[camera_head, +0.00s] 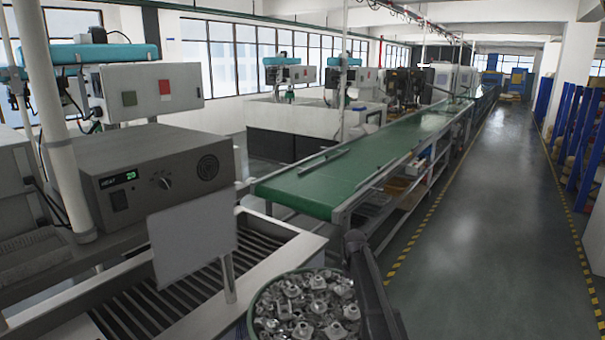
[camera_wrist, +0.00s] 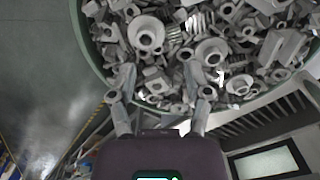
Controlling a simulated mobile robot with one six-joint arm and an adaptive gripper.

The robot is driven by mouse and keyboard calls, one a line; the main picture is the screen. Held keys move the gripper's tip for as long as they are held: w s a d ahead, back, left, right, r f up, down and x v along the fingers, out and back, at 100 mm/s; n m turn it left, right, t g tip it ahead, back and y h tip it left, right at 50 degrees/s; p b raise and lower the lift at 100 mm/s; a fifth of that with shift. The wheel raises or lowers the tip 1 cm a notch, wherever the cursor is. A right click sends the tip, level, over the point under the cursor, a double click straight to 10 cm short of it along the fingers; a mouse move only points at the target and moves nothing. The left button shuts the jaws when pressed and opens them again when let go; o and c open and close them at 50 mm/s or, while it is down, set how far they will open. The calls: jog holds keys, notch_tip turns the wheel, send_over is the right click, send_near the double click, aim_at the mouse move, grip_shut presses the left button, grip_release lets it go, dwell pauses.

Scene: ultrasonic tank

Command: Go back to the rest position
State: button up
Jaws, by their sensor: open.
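My gripper (camera_wrist: 157,82) is open in the wrist view. Its two fingers are spread apart, with nothing held between them. Its fingertips overlap the near edge of a round green bin (camera_wrist: 84,45) full of grey metal parts (camera_wrist: 215,48); the height gap between fingers and parts is hard to judge. In the head view the bin shows at the bottom centre (camera_head: 254,308), heaped with the metal parts (camera_head: 312,305). A dark link of my arm stands just right of it, and I cannot make out the fingers there.
The ultrasonic tank (camera_head: 290,262), with a slatted inside, lies left of the bin. A grey control box (camera_head: 150,178) with a green display stands behind it, and a light panel on a post (camera_head: 193,235) rises at its edge. A green conveyor (camera_head: 325,180) runs away behind. The aisle (camera_head: 490,220) is clear.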

jog(key=s+f+b, duration=0.3)
jog(key=s, duration=0.7)
jog(key=s+f+b, duration=0.3)
jog(key=s, duration=0.7)
jog(key=s+f+m+b, duration=0.1)
jog(key=s+f+b, duration=0.3)
jog(key=s, duration=0.6)
jog(key=shift+s+d, duration=0.15)
jog(key=shift+d, duration=0.15)
